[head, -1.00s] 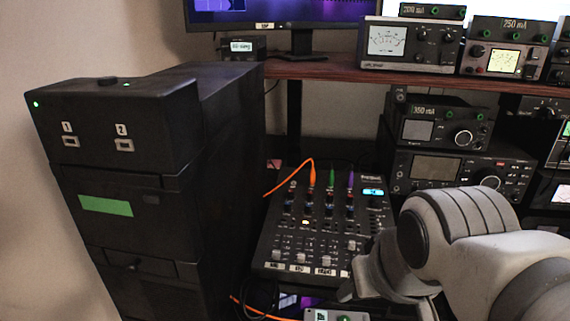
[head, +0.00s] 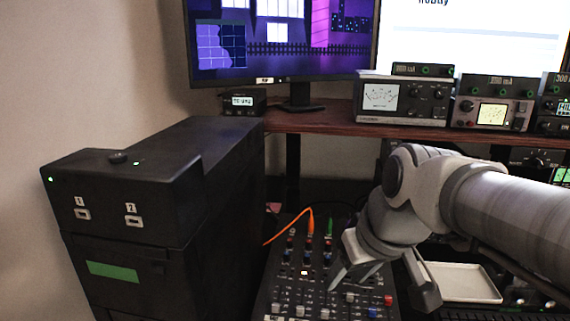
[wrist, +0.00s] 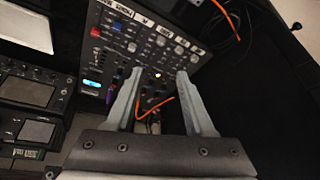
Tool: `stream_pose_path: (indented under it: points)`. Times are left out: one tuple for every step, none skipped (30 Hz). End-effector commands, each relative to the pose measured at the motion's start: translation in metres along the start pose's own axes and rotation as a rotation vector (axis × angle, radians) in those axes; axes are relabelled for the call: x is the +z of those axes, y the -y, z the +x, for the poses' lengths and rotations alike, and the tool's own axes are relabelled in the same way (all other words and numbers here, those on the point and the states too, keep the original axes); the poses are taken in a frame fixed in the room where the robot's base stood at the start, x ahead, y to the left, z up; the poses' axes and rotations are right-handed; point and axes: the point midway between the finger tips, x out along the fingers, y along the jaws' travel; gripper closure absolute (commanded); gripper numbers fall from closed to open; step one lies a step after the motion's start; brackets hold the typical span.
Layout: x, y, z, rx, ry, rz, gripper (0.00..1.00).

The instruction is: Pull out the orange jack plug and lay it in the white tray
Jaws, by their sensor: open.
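The orange jack plug (head: 311,217) stands upright in the upper left part of the black mixer (head: 262,300), with its orange cable arching down to the left. In the wrist view an orange cable (wrist: 160,103) shows between and beyond the fingers; the plug's seat is not clear there. My gripper (head: 382,286) is open and empty, fingers pointing down over the mixer's right side, right of the plug and apart from it. Its fingers also show in the wrist view (wrist: 160,75). The white tray (head: 465,282) lies right of my gripper, partly hidden by my arm.
A green plug (head: 330,224) stands just right of the orange one. A purple plug (wrist: 110,96) shows in the wrist view. A tall black cabinet (head: 140,215) stands close to the mixer's left. A wooden shelf (head: 325,126) with meters and a monitor crosses behind.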

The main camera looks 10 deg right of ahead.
Motion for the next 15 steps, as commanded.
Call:
stream_pose_path:
  points:
    - [-0.023, -0.004, -0.010, -0.016, 0.011, -0.025, 0.46]
    - [-0.034, -0.007, -0.011, -0.025, 0.014, -0.043, 0.46]
    - [-0.048, -0.010, -0.012, -0.036, 0.017, -0.068, 0.46]
    - [-0.059, -0.013, -0.013, -0.044, 0.019, -0.086, 0.46]
    - [-0.070, -0.016, -0.013, -0.051, 0.021, -0.105, 0.46]
    - [-0.084, -0.020, -0.013, -0.060, 0.024, -0.128, 0.46]
    - [-0.094, -0.023, -0.012, -0.066, 0.025, -0.148, 0.46]
    - [-0.104, -0.026, -0.011, -0.072, 0.027, -0.166, 0.46]
    - [-0.117, -0.031, -0.010, -0.077, 0.028, -0.192, 0.46]
    - [-0.126, -0.035, -0.008, -0.082, 0.029, -0.211, 0.46]
    - [-0.136, -0.038, -0.006, -0.086, 0.031, -0.230, 0.46]
    - [-0.147, -0.043, -0.003, -0.090, 0.032, -0.254, 0.46]
    - [-0.156, -0.046, -0.001, -0.093, 0.033, -0.273, 0.46]
    - [-0.164, -0.049, 0.002, -0.095, 0.034, -0.293, 0.46]
    - [-0.174, -0.054, 0.005, -0.098, 0.036, -0.318, 0.46]
